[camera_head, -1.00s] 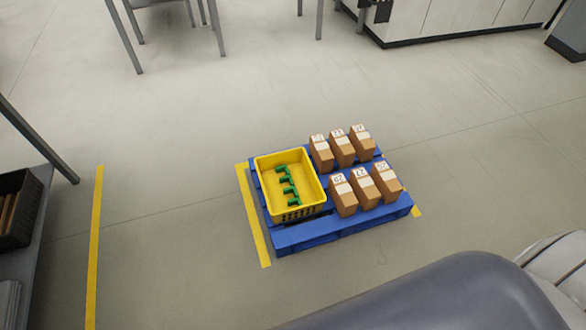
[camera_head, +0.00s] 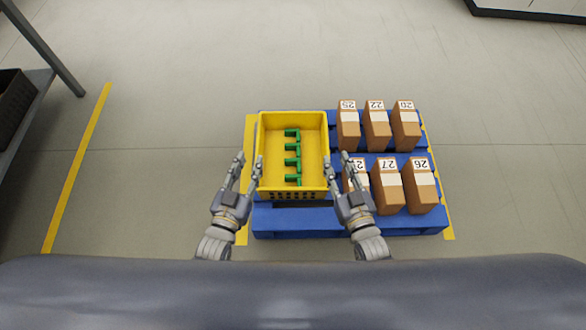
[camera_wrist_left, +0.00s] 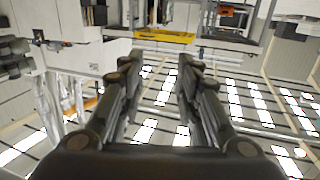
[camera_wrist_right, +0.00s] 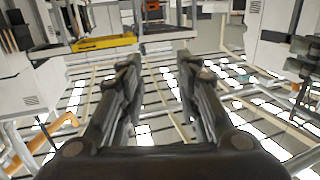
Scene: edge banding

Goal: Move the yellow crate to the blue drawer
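The yellow crate (camera_head: 293,195) sits upright on the left part of a blue pallet (camera_head: 290,221), with several green parts (camera_head: 292,158) inside. My left gripper (camera_head: 247,165) is open and empty beside the crate's left wall. My right gripper (camera_head: 337,163) is open beside its right wall, partly covering a carton. I cannot tell whether either gripper touches the crate. The wrist views show open fingers of the left gripper (camera_wrist_left: 158,75) and right gripper (camera_wrist_right: 160,75) with nothing between them. I cannot make out a blue drawer.
Several brown cartons (camera_head: 376,130) stand in two rows on the pallet, right of the crate. Yellow floor lines (camera_head: 76,170) run left of the pallet. A shelf with a dark bin (camera_head: 14,105) is at the left edge.

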